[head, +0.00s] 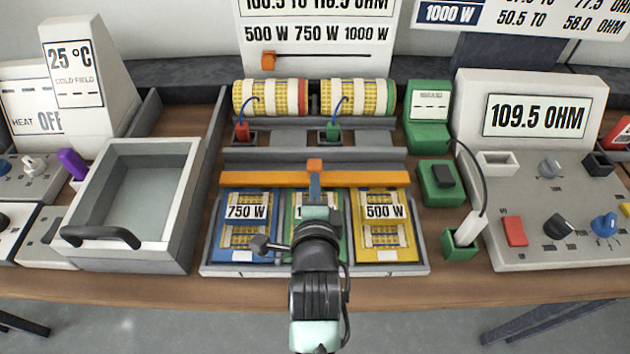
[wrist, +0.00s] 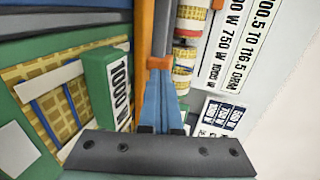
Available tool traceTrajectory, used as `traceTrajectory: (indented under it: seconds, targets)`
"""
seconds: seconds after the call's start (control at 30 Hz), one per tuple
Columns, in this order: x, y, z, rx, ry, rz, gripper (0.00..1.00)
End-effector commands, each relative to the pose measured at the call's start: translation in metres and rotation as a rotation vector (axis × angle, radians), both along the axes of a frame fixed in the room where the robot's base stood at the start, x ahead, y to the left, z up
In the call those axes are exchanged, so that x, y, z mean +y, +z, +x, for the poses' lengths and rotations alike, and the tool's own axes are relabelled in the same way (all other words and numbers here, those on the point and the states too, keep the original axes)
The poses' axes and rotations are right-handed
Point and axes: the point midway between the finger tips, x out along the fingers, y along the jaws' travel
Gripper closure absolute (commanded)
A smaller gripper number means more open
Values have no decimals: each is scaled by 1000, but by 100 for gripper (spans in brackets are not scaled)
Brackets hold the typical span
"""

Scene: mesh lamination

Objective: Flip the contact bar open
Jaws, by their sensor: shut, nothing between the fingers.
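The contact bar (head: 250,179) is a long orange bar. It lies level across the far ends of three coloured cards in a grey tray (head: 215,268). A small orange tab (head: 314,165) stands at its middle. My gripper (head: 315,180) is over the middle card, with its blue fingers together and empty at the bar's middle, by the tab. In the wrist view the bar (wrist: 143,45) runs upright in the picture, and my fingers (wrist: 160,98) reach up beside it toward the tab. I cannot tell whether they touch. My arm partly hides the green middle card (head: 297,235).
Two yellow mesh rolls (head: 268,97) (head: 350,97) with clips stand behind the bar. A grey bin (head: 135,190) with a black handle is at the left. A control panel (head: 560,200) and a display reading 109.5 OHM (head: 535,115) are at the right. Bare wood runs along the front.

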Motion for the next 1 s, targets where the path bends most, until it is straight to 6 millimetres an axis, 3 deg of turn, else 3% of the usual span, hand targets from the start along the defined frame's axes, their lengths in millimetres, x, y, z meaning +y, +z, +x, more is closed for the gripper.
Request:
traceTrajectory:
  seconds: [0.47, 0.8, 1.0]
  targets:
    - [0, 0, 7, 0, 0, 0, 100]
    - [0, -1, 46, -2, 0, 0, 100]
    - [0, 0, 53, -1, 0, 0, 100]
